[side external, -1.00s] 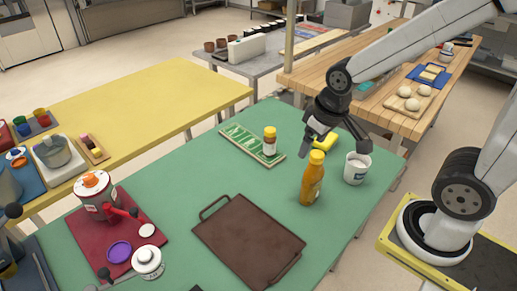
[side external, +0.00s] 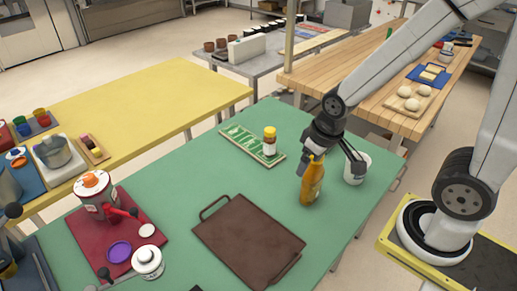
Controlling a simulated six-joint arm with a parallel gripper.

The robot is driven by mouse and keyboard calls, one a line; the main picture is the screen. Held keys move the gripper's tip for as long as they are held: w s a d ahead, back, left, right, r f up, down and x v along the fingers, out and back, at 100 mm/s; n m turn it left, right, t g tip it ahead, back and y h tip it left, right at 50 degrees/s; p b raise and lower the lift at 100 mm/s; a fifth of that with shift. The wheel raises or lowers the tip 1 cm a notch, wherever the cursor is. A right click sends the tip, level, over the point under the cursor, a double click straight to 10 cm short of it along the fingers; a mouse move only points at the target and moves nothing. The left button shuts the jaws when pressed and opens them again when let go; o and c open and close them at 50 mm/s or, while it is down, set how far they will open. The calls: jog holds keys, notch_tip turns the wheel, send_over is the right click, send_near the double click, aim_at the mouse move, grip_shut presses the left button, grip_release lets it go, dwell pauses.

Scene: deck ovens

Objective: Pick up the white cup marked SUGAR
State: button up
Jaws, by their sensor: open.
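A white cup (side external: 362,172) stands upright near the right edge of the green table. A small dark mark shows on it, too small to read. My gripper (side external: 332,163) is open and empty, pointing down just left of the cup. One finger crosses the front of the cup and hides part of it; I cannot tell whether they touch.
A dark brown tray (side external: 248,240) lies at the front. A green-and-white tray (side external: 240,138) and a yellow-capped bottle (side external: 269,141) stand left of my gripper. A red mat (side external: 88,231) with containers is far left. The green table's middle is clear.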

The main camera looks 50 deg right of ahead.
dwell(0.4)
jog(key=c, duration=0.4)
jog(key=shift+r, duration=0.1)
